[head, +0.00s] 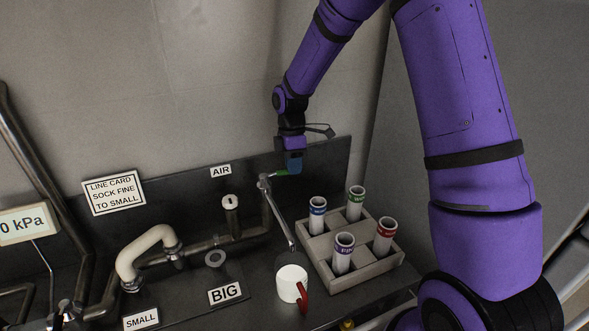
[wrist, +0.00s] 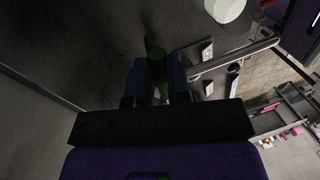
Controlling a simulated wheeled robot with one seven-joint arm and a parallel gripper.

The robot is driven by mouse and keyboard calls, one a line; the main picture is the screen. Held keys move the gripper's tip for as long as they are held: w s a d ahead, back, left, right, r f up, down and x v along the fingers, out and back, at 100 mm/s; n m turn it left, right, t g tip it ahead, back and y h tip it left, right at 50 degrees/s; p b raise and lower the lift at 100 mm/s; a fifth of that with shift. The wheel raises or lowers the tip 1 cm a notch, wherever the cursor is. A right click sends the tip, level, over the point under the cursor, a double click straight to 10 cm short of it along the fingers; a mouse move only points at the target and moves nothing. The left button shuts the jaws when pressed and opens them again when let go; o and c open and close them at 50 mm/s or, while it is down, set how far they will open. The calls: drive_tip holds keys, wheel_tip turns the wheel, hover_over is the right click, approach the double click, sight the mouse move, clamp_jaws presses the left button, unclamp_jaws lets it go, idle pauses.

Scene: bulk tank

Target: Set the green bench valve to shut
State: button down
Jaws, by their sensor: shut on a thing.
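The green bench valve handle (head: 281,172) shows as a short green lever on the metal pipe fitting (head: 265,184), near the dark back panel below the AIR label. My gripper (head: 293,163) comes down on it from above, at the lever's right end. The fingers hide part of the handle. The valve body is not clear in the wrist view.
A grey rack (head: 345,284) with several labelled tubes stands right of the valve. A white cup (head: 292,282) with a red handle sits below the thin spout (head: 280,222). A cream hose (head: 145,248) and pipes lie left. The back panel (head: 320,165) is close behind my gripper.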

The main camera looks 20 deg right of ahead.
drive_tip(key=shift+w+n, duration=0.7)
drive_tip(key=shift+n, duration=0.2)
drive_tip(key=shift+w, duration=0.1)
drive_tip(key=c, duration=1.1)
unclamp_jaws()
drive_tip(key=r, duration=0.3)
drive_tip(key=w+r, duration=0.1)
drive_tip(key=r, duration=0.3)
drive_tip(key=w+r, duration=0.1)
drive_tip(key=r, duration=0.2)
drive_tip(key=shift+r, duration=0.3)
